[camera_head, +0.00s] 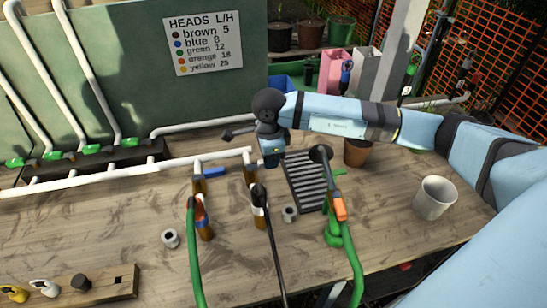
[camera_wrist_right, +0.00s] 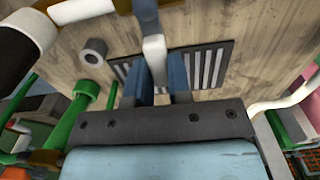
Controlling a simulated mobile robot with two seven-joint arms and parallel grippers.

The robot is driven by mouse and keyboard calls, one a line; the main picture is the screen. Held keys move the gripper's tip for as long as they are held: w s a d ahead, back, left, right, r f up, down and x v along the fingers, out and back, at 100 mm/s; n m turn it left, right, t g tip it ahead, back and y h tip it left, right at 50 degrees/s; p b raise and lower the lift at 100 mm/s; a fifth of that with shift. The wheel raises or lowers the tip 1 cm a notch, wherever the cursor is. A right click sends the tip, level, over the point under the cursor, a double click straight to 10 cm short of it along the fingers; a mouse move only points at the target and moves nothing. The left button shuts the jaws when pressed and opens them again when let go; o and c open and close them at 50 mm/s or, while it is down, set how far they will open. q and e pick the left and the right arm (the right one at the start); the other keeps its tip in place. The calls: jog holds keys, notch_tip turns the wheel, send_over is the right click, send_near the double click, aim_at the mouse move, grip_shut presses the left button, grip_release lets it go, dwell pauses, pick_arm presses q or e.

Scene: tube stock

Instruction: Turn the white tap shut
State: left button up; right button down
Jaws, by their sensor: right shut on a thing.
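The white tap's lever (camera_wrist_right: 154,50) shows in the right wrist view, between the two blue-grey fingers of my right gripper (camera_wrist_right: 158,88). The fingers are shut on it. In the head view my right gripper (camera_head: 271,158) points down at the right end of the white pipe (camera_head: 215,159), just above the bench. There the gripper hides the white lever, and I cannot tell its angle. My left gripper is in neither view.
A blue tap lever (camera_head: 214,172) is on the branch to the left. A black hose (camera_head: 271,240), a green hose (camera_head: 194,250) and a slotted drain (camera_head: 305,180) are close by. A white cup (camera_head: 434,198) and brown pot (camera_head: 357,153) stand right. Bare wood (camera_head: 130,225) lies front left.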

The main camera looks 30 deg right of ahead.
dwell(0.3)
jog(key=c, duration=1)
grip_release()
jog(key=shift+c, duration=0.2)
notch_tip(320, 180, up, 14)
jog(key=b, duration=0.1)
jog(key=shift+f, duration=0.1)
